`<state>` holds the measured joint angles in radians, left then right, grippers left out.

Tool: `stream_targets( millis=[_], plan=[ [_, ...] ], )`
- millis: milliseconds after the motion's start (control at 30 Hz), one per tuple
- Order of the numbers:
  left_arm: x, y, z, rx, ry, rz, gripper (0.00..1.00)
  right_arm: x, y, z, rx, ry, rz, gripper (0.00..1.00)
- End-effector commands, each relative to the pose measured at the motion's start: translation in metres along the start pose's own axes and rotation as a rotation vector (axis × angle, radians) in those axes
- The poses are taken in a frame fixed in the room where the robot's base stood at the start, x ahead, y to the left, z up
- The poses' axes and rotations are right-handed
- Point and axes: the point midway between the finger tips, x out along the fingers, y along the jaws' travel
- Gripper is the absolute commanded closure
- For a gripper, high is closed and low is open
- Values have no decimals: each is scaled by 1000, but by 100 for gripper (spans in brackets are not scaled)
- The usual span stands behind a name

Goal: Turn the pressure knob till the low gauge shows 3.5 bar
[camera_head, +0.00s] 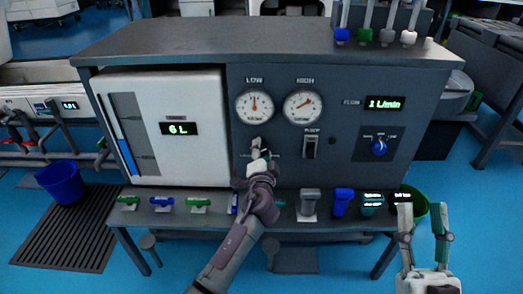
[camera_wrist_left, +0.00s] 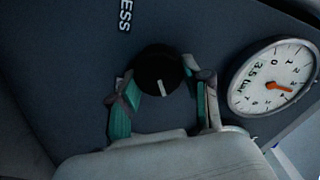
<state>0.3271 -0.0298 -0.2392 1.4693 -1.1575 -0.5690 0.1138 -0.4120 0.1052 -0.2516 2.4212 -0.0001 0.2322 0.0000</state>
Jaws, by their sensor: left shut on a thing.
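The black pressure knob (camera_wrist_left: 157,70) with a white mark sits on the dark panel in the left wrist view, below the low gauge in the head view. My left gripper (camera_wrist_left: 163,88) has its fingers on either side of the knob and is shut on it; in the head view the gripper (camera_head: 258,153) covers the knob. The low gauge (camera_head: 254,105) has an orange needle pointing about straight up in the head view. In the left wrist view the gauge (camera_wrist_left: 273,77) reads "3.5 bar" in its printed text. My right gripper (camera_head: 424,222) is open and empty at the lower right.
The high gauge (camera_head: 303,105) is right of the low one, above a pump switch (camera_head: 311,147). A blue flow knob (camera_head: 379,148) is further right. Several valves and fittings stand along the front ledge (camera_head: 275,203). A white 6 L tank (camera_head: 163,150) is at left.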

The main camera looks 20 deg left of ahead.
Motion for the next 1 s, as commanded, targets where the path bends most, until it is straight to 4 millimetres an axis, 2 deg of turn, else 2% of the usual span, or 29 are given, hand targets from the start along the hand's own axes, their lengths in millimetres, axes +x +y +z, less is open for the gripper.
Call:
stream_targets(
  millis=[467,500,633,1000],
  plan=[
    [0,-1,-2,15,4,-2,87,0,0,3,-1,-15,1,60],
    [0,-1,-2,14,4,-2,50,0,0,3,-1,-15,1,60],
    [0,-1,-1,14,3,-1,29,0,0,3,-1,-15,1,60],
    [-3,0,0,14,1,0,27,0,0,1,0,-10,0,60]
  ],
)
